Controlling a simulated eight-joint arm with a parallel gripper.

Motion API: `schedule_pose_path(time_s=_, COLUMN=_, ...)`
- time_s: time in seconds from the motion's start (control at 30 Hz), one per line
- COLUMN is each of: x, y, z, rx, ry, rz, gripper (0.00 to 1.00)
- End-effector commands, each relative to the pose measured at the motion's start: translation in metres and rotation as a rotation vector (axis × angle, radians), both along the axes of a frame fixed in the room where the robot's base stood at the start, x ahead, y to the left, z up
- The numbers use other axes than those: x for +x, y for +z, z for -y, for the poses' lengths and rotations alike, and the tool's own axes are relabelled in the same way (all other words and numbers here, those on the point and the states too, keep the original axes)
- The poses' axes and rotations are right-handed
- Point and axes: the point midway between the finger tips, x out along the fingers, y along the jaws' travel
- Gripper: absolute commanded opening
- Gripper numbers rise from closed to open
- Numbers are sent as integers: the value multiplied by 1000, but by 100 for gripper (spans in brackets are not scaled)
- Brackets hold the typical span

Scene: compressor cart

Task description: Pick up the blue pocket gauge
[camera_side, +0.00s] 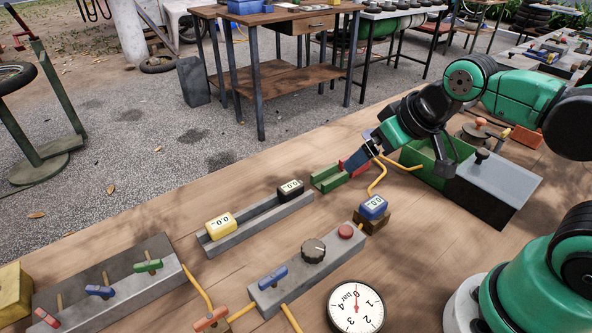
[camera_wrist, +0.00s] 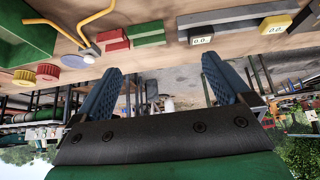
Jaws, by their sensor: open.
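The blue pocket gauge (camera_side: 373,206) has a pale display and sits upright on a small brown block (camera_side: 374,224) in the side view, right of the grey control panel. I cannot make it out in the wrist view. My gripper (camera_side: 353,163) is above and behind the gauge, near the green and red blocks, apart from the gauge. In the wrist view its two blue fingers (camera_wrist: 160,72) are spread with nothing between them. A yellow gauge (camera_side: 220,226) and a black gauge (camera_side: 290,189) sit in a grey tray (camera_side: 262,224); both also show in the wrist view.
The control panel (camera_side: 300,276) with knob, red button and blue lever lies in front. Green (camera_side: 328,179) and red blocks stand behind the gauge, with yellow bent tubes (camera_side: 378,180) close by. A green box (camera_side: 430,157) is at right. A round dial (camera_side: 356,307) lies near.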

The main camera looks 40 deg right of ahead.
Motion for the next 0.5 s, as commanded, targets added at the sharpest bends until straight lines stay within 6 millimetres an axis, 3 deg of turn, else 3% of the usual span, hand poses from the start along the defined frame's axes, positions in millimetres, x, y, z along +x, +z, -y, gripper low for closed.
schedule_pose_path(time_s=0.3, x=-5, y=-30, z=10, rx=-3, ry=-3, rz=-407, gripper=97)
schedule_pose_path(time_s=0.5, x=-10, y=-42, z=13, rx=2, ry=-1, rz=-553, gripper=97)
